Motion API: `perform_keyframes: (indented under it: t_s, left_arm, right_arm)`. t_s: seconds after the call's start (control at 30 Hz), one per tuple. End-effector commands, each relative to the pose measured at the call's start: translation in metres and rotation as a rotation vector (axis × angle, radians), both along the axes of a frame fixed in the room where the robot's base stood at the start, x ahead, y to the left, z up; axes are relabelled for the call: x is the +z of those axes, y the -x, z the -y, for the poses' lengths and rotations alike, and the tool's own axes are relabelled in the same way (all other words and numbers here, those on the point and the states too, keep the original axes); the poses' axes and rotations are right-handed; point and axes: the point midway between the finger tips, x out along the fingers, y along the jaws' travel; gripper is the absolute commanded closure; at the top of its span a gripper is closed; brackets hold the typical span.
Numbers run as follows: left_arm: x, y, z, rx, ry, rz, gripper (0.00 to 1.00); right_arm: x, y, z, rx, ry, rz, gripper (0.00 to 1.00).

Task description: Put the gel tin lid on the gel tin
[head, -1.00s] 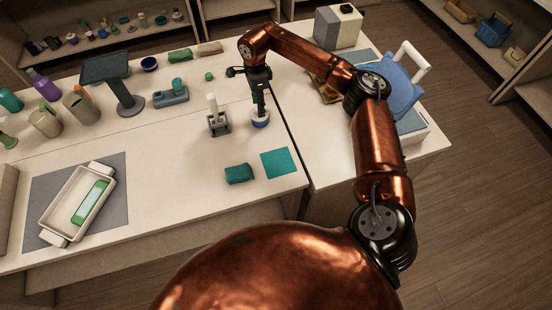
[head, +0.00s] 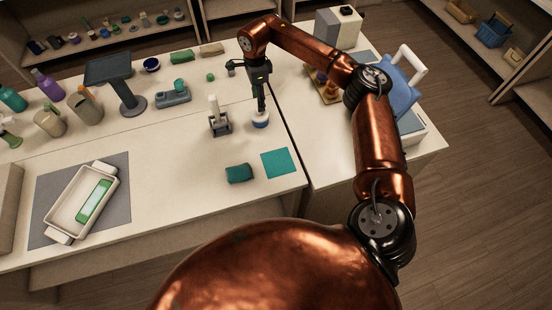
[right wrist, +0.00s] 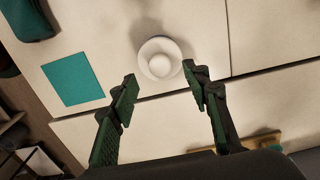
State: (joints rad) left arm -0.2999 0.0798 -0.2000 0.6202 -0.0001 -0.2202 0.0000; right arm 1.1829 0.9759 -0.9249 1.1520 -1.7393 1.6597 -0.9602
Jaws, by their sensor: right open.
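A small round tin (head: 260,122) with a blue side and a white top stands on the table near the seam between the two tabletops. In the right wrist view its top shows as a white disc with a round white knob (right wrist: 160,65), which looks like the lid resting on the tin. My right gripper (right wrist: 160,84) is open and empty. Its fingertips are apart from the knob, and in the head view the gripper (head: 261,106) points down just above the tin. My left gripper is out of view.
A grey stand with a white bottle (head: 215,118) is close left of the tin. A wax warmer with a blue lid (head: 395,90) stands right.

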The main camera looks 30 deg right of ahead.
Motion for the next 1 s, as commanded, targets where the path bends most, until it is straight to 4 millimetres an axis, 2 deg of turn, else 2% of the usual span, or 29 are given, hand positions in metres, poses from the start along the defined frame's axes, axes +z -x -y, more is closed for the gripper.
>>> perform_keyframes:
  t_s: [0.73, 1.0]
  left_arm:
    - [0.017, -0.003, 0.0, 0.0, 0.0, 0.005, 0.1]
    - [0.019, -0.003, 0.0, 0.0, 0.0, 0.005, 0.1]
  right_arm:
    - [0.03, 0.0, 0.0, 0.0, 0.0, 0.0, 0.56]
    - [0.033, 0.0, 0.0, 0.0, 0.0, 0.0, 0.56]
